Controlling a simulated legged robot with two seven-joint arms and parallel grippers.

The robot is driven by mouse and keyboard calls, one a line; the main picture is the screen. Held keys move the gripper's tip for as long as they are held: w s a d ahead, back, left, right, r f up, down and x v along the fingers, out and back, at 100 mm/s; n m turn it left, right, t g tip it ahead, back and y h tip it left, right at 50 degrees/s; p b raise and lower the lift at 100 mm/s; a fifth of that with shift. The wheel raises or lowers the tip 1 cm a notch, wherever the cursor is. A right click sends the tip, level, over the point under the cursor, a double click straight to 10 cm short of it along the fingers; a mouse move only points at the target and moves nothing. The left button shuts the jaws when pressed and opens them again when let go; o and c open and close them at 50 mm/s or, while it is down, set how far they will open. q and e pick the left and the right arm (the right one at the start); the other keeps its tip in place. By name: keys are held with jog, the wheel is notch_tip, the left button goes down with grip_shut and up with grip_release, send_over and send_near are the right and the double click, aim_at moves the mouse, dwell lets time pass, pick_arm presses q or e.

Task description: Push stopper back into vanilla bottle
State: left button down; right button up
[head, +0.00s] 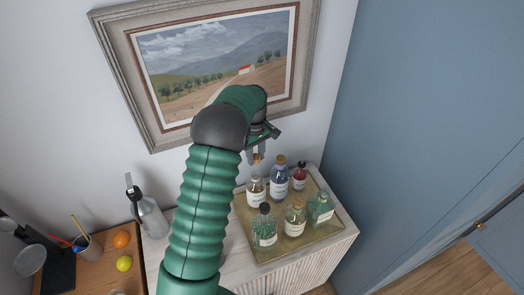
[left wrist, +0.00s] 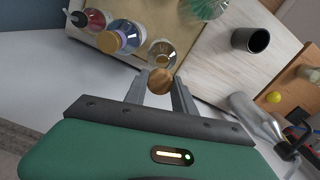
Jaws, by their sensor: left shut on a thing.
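My left gripper (head: 257,158) is shut on a round tan stopper (left wrist: 160,81), held between its fingertips in the left wrist view. In the head view the stopper hangs just above and apart from a clear, open-looking bottle (head: 256,192) with a pale label, at the back left of the tray. I take this for the vanilla bottle; its label is too small to read. In the left wrist view its round mouth and shoulder (left wrist: 162,52) show just beyond the stopper. How far the two are apart there I cannot tell. My right gripper is out of view.
A purple-blue bottle (head: 279,178) stands close beside it, with a red bottle (head: 300,176) and several others on the tray (head: 266,257). A grey siphon bottle (head: 150,217) stands left. A dark cup (left wrist: 250,40) shows in the left wrist view. A framed painting (head: 215,65) hangs behind.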

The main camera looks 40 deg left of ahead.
pick_arm(q)
jog(key=shift+s+d+f+b, duration=0.1)
jog(key=shift+s+f+b, duration=0.6)
jog(key=shift+s, duration=0.1)
jog(key=shift+f+b, duration=0.5)
jog(key=shift+f, duration=0.05)
jog(key=f, duration=0.1)
jog(key=w+f+b, duration=0.1)
jog(key=w+f, duration=0.1)
jog(key=f, duration=0.1)
jog(key=shift+a, duration=0.4)
jog(key=shift+s+d+r, duration=0.1)
jog(key=shift+s+r, duration=0.1)
jog(key=shift+s, duration=0.2)
jog(key=shift+s+d+r, duration=0.15)
jog(key=shift+s, duration=0.05)
jog(key=shift+w, duration=0.3)
jog(key=shift+a, duration=0.2)
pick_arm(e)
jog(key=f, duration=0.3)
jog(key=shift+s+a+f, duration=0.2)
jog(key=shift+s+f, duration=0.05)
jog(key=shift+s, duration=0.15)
pick_arm(q)
jog(key=shift+s, duration=0.2)
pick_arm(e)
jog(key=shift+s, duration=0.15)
